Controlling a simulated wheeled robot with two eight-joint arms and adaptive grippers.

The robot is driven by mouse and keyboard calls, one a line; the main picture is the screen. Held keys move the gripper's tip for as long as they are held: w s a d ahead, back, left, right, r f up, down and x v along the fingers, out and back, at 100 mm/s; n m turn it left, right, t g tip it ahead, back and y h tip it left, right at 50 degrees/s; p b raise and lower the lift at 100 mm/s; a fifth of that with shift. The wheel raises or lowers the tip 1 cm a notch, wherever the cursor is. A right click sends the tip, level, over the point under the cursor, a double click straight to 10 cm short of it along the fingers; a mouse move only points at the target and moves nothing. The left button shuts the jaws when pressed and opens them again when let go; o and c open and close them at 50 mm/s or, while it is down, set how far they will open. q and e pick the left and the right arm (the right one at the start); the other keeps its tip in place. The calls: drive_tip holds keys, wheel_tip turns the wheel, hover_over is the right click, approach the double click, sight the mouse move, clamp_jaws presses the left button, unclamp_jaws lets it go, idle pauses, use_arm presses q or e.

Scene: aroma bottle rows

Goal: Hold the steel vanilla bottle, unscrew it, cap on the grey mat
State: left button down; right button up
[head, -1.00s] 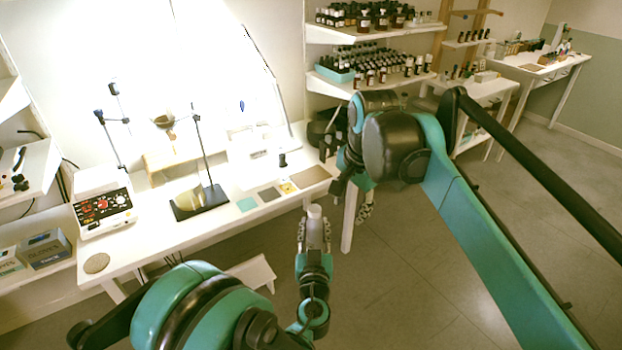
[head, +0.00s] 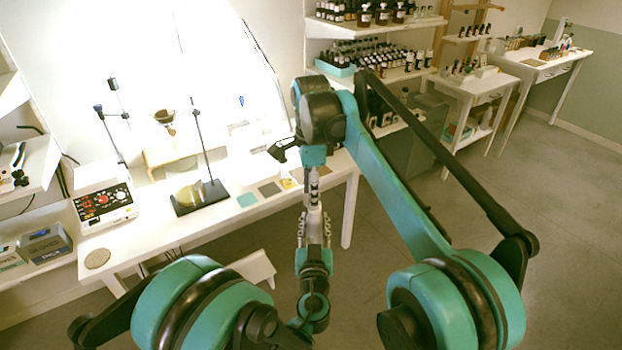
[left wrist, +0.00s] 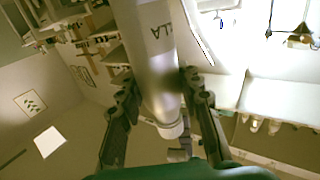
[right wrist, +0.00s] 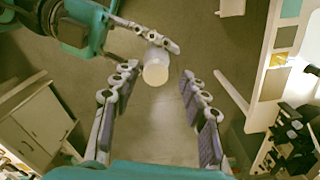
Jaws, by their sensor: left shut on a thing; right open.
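The steel vanilla bottle (left wrist: 155,60) is in my left gripper, with part of its lettering showing in the left wrist view. My left gripper (head: 314,232) is shut around it and holds it in front of the table, above the floor. In the right wrist view the bottle's pale round end (right wrist: 155,72) faces the camera, just beyond my right gripper's fingertips. My right gripper (right wrist: 158,82) is open, its fingers apart on either side of that end and seemingly not touching it. The grey mat (head: 270,190) lies bare on the table.
The white table (head: 225,225) carries a teal mat (head: 246,199) and a yellow item (head: 288,183) beside the grey mat. A stand on a dark base (head: 200,198) and a white device with dials (head: 104,200) stand further left. Shelves of bottles (head: 375,60) are behind my right arm.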

sight(314, 227)
drive_tip(key=shift+f, duration=1.3)
